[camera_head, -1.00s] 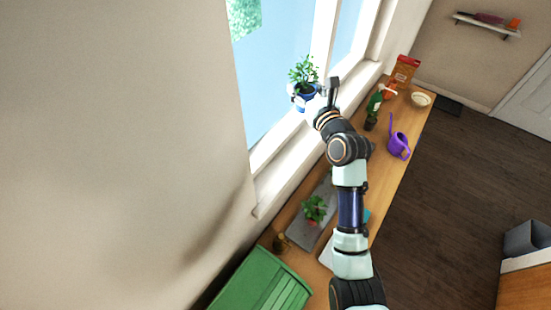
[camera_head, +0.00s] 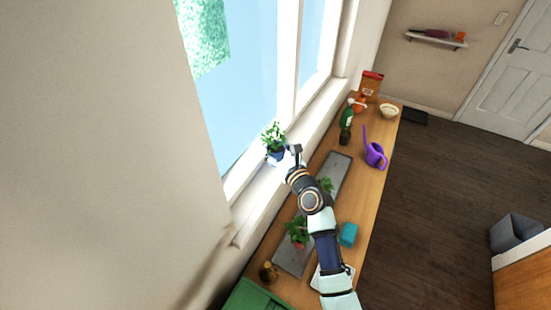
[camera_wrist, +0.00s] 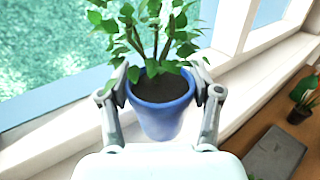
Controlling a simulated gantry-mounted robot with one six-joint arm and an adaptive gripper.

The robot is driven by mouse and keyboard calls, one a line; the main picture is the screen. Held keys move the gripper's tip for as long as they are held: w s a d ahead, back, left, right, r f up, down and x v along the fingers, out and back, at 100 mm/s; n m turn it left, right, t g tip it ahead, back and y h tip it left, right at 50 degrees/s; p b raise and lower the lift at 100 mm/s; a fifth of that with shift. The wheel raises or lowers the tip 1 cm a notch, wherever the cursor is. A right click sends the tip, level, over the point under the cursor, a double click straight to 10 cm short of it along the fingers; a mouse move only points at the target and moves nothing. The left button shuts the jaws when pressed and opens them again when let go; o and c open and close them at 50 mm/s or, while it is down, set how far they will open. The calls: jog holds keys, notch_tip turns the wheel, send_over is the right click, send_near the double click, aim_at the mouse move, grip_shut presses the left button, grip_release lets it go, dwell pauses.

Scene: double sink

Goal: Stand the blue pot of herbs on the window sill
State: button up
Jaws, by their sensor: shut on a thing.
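The blue pot of herbs (camera_head: 277,155) is in my gripper (camera_head: 287,158), at the window in the head view. In the wrist view the blue pot (camera_wrist: 162,108) is upright, full of dark soil and leafy stems. My gripper (camera_wrist: 162,95) is shut on it, with one finger on each side of the rim. The white window sill (camera_head: 262,190) runs below and beside the pot; it also shows in the wrist view (camera_wrist: 245,93). I cannot tell whether the pot's base touches the sill.
On the wooden counter stand a red-potted plant (camera_head: 298,240), a teal block (camera_head: 348,234), a purple watering can (camera_head: 375,154), a green bottle (camera_head: 346,122) and a bowl (camera_head: 389,111). A green box (camera_head: 256,297) is at the near end. The sill looks clear on both sides of the pot.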

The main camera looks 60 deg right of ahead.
aim_at(276, 156)
notch_tip(276, 156, down, 4)
jog(key=shift+r+b, duration=0.1)
jog(key=shift+b, duration=0.7)
jog(key=o, duration=0.9)
jog(key=shift+f, duration=0.2)
jog(key=o, duration=0.5)
jog(key=shift+r, duration=0.1)
